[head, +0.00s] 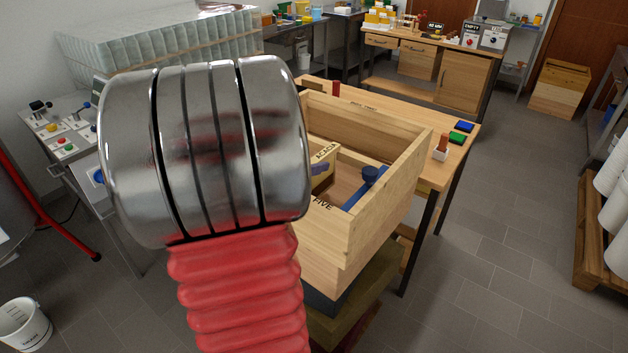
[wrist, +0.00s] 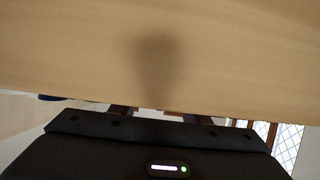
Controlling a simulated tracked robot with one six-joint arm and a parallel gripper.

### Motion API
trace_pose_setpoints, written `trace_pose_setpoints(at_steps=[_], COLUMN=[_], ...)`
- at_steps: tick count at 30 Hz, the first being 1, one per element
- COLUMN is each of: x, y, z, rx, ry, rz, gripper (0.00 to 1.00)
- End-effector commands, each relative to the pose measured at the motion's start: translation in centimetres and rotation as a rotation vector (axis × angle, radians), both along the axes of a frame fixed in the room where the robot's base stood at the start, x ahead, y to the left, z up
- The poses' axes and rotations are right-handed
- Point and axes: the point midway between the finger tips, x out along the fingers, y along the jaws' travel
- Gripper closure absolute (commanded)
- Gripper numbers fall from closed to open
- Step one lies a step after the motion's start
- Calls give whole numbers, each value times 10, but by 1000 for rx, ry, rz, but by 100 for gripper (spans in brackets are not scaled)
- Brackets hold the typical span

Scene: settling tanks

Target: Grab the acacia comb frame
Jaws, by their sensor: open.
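The acacia comb frame (head: 321,167) is a pale wooden piece with an "ACACIA" label and a dark bluish patch below it. It stands inside an open wooden box (head: 385,220) marked "FIVE", and my arm hides its left part in the head view. My gripper (wrist: 155,111) shows in the wrist view as a black body with two dark fingers, apart and with nothing seen between them. A plain wooden surface fills the upper wrist view, close to the fingers. The head view does not show my gripper, so its distance from the frame is unclear.
A blue object (head: 369,176) lies in the box, right of the frame. A control desk (head: 68,145) stands left.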

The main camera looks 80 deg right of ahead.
Motion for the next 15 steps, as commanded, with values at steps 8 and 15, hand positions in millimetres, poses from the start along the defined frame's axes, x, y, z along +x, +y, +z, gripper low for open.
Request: trace_pose_setpoints(at_steps=[8, 15], x=[-6, -6], y=[-13, -13], z=[-6, -6], rx=[1, 0], ry=[0, 0], rz=[0, 0], gripper=[58, 58])
